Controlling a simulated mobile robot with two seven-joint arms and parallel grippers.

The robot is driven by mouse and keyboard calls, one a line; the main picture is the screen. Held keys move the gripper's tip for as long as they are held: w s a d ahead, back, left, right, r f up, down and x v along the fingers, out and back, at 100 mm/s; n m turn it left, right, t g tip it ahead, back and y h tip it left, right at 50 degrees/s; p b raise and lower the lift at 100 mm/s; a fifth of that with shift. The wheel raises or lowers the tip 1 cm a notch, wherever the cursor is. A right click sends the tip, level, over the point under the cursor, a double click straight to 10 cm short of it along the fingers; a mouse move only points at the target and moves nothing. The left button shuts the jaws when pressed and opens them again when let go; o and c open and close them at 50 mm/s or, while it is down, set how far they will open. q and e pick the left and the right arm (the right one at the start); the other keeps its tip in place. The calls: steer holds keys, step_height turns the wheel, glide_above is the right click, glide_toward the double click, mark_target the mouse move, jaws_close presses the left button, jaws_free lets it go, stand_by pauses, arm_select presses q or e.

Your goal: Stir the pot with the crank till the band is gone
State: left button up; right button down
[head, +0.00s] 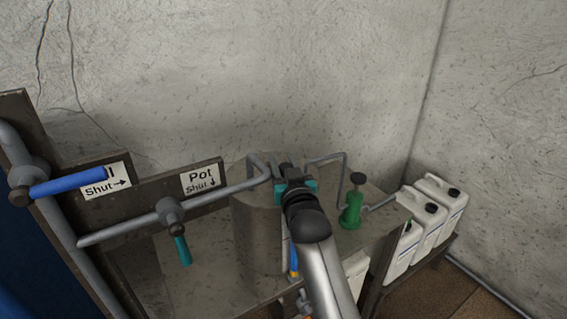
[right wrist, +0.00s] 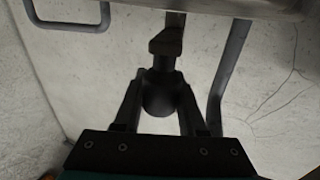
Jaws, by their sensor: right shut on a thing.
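The pot (head: 258,235) is a grey-brown cylinder on a stand in the middle of the head view. My right gripper (head: 285,171) is over the pot's top, and my arm hides part of the pot. In the right wrist view the gripper (right wrist: 160,112) is shut on the crank's dark round knob (right wrist: 160,97), and a flat bar (right wrist: 168,40) runs from it towards the rim. A narrow upright strip (head: 294,262), blue and orange-yellow, shows beside my arm at the pot's front; whether it holds the band I cannot tell. My left gripper is out of view.
Grey pipes run to the pot from a blue-handled valve (head: 68,184) and a teal-handled valve (head: 183,250) at the left. A green fitting (head: 351,209) and white jugs (head: 440,198) stand at the right, near the wall.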

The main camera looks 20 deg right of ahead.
stand_by(0.6)
steer(key=shift+c, duration=2.3)
jaws_free()
steer(key=shift+d, duration=0.1)
steer(key=shift+s, duration=0.1)
steer(key=s+b, duration=0.1)
steer(key=s, duration=1.4)
steer(key=shift+a, duration=0.4)
steer(key=shift+c, duration=0.3)
